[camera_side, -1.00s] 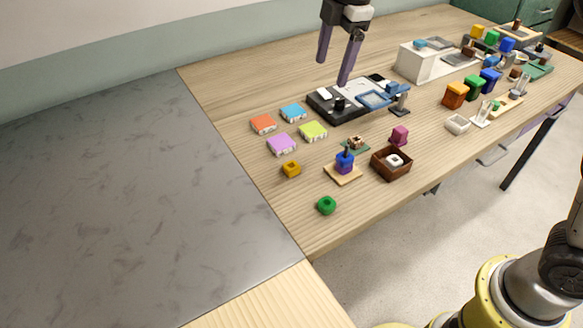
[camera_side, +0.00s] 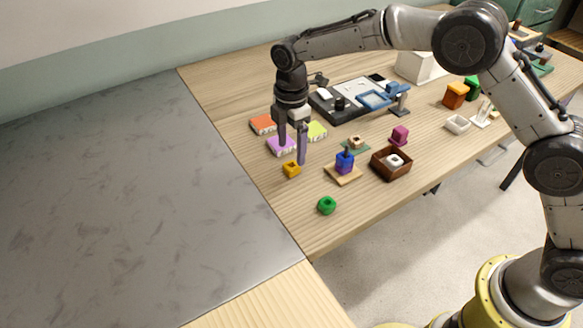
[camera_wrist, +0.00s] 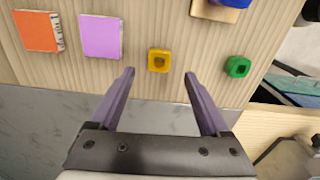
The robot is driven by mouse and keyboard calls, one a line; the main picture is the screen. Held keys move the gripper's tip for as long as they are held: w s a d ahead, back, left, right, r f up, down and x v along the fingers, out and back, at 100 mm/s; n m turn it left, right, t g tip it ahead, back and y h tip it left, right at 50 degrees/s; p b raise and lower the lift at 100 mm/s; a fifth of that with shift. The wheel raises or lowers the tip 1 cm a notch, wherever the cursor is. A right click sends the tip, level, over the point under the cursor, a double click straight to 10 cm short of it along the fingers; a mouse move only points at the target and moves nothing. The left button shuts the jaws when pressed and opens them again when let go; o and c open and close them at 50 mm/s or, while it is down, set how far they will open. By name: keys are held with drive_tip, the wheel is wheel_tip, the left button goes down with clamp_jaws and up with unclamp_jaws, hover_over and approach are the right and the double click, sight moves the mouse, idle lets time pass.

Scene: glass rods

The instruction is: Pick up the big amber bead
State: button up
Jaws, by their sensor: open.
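The big amber bead (camera_side: 292,169) is a yellow-amber block with a hole in its top, lying on the wooden table near its left edge. In the wrist view the amber bead (camera_wrist: 158,60) lies beyond the fingertips, between their lines. My gripper (camera_side: 293,156) has two purple fingers pointing down, close above and beside the bead. In the wrist view my gripper (camera_wrist: 159,73) is open, with nothing between its fingers. I cannot tell the exact height of the fingertips over the table.
A green bead (camera_side: 327,205) lies nearer the front edge. A peg stand with blue bead (camera_side: 345,162) and a brown box (camera_side: 391,172) stand to the right. Bare wood surrounds the amber bead.

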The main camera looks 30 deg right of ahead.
sight(291, 162)
drive_tip(key=shift+d+f, duration=0.1)
drive_tip(key=shift+f, duration=2.75)
clamp_jaws()
